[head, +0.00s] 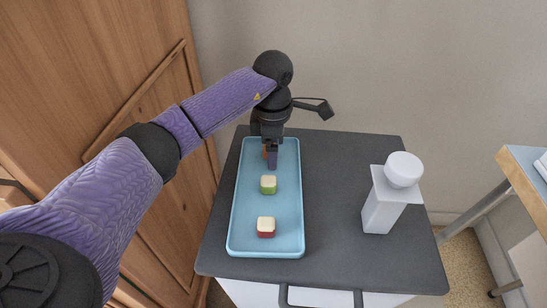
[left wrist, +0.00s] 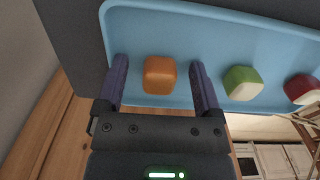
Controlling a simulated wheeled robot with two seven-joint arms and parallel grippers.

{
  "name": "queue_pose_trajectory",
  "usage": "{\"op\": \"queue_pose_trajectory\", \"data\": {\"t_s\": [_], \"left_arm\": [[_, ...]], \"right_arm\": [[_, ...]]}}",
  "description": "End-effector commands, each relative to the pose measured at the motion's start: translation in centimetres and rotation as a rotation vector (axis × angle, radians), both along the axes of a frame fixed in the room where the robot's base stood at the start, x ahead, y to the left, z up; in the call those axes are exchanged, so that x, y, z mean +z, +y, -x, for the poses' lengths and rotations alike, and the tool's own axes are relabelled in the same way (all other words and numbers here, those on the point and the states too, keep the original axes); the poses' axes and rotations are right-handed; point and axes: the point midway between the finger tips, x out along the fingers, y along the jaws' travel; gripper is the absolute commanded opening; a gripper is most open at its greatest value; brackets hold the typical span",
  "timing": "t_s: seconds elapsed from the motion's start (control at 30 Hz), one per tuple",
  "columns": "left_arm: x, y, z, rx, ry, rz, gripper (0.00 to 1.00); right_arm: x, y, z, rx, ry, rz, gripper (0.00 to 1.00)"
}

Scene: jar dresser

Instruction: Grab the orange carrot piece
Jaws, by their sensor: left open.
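The orange carrot piece (left wrist: 160,75) is a small rounded block on the blue tray (left wrist: 200,20). In the left wrist view it lies between the two spread fingers of my left gripper (left wrist: 160,82), with a gap on each side. In the head view only a sliver of the carrot piece (head: 265,153) shows; my left gripper (head: 271,158) hides most of it at the far end of the tray (head: 267,249). The gripper points down, open and empty. My right gripper is in neither view.
A green and cream piece (head: 268,185) and a red and cream piece (head: 266,227) lie nearer on the tray. A white jar (head: 385,200) stands to the right on the dark dresser top (head: 335,190). A wooden cabinet (head: 150,60) is at the left. The dresser top between tray and jar is clear.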

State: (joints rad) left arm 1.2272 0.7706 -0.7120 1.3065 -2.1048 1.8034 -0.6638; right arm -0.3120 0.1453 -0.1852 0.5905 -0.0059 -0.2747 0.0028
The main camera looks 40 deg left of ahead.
Motion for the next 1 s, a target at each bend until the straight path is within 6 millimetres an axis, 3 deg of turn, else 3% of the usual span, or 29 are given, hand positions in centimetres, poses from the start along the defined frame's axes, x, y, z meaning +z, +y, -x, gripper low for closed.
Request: {"op": "queue_pose_trajectory", "data": {"t_s": [0.17, 0.57, 0.83, 1.0], "left_arm": [[0.2, 0.0, 0.0, 0.000, -0.003, 0.000, 0.85], [0.2, 0.0, 0.0, 0.001, -0.003, 0.000, 0.01], [0.4, 0.0, 0.0, 0.001, -0.004, 0.000, 0.00], [4.6, 0.0, -0.1, 0.001, -0.013, 0.001, 0.00]], "right_arm": [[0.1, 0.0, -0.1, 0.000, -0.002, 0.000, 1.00], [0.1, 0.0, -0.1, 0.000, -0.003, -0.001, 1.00], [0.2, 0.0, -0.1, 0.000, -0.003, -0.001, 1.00], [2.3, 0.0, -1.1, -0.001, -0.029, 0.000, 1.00]]}}
